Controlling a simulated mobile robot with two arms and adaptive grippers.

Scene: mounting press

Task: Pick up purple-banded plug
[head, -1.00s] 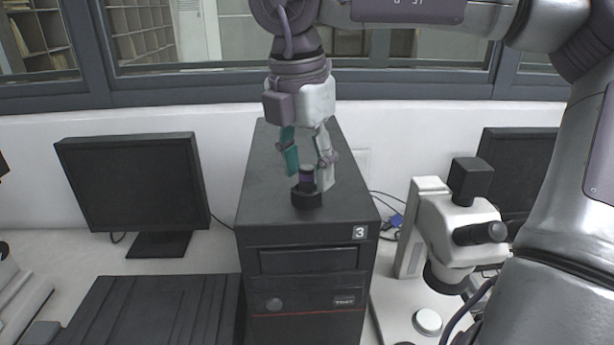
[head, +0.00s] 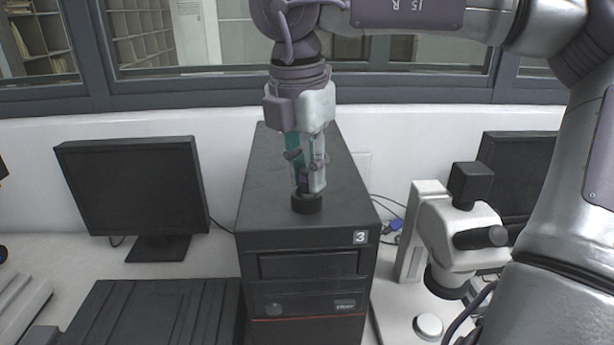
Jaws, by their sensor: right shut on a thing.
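The purple-banded plug (head: 306,204) stands upright on top of a black computer tower marked 3 (head: 335,225), near its front edge. Its wide black base shows; the fingers partly cover its upper part and purple band. My right gripper (head: 308,185) points straight down over it, with its fingers shut on the plug's upper part. The base appears to be still on the tower's top. My left gripper is not in the picture.
A monitor (head: 130,190) stands left of the tower, above a black ribbed case (head: 150,310). A white microscope (head: 455,240) stands on the right, with another monitor (head: 515,170) behind it. The tower's top behind the plug is clear.

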